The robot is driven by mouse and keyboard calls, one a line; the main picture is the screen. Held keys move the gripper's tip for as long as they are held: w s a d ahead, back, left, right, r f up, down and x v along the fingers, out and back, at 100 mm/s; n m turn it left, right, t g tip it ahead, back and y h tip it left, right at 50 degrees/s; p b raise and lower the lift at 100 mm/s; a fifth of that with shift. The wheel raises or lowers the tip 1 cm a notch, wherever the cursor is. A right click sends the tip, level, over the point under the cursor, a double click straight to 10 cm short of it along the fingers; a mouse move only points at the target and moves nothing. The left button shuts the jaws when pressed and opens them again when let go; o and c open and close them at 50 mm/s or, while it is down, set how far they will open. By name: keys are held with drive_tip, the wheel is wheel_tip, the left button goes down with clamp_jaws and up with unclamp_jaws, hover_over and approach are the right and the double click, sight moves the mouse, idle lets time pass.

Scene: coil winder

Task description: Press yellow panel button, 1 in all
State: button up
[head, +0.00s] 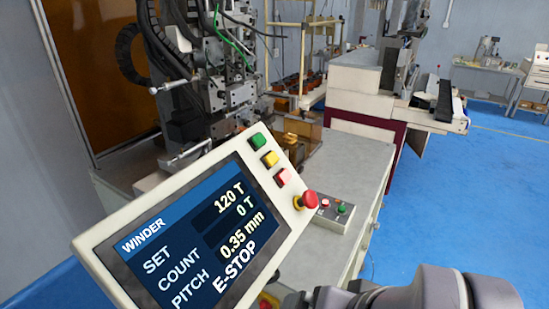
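The yellow panel button (270,159) is on the upper right edge of the tilted winder panel (105,232). It sits between a green button (258,141) and a red button (282,177). A red mushroom-shaped stop button (309,200) on a yellow base is lower on the same edge. The panel screen (190,240) reads WINDER, SET 120 T, COUNT 0 T, PITCH 0.35 mm and E-STOP. My grey arm shows at the bottom right, below the panel's right end. My gripper's fingers cannot be made out in this view.
The coil winding machine (225,85) with cables and metal blocks stands behind the panel. A small control box (331,213) with red and green buttons lies on the grey bench (352,165) right of the panel. Blue floor (440,225) is clear at the right.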

clamp_jaws()
idle(1.1)
drive_tip(key=shift+r, duration=0.1)
idle(0.3)
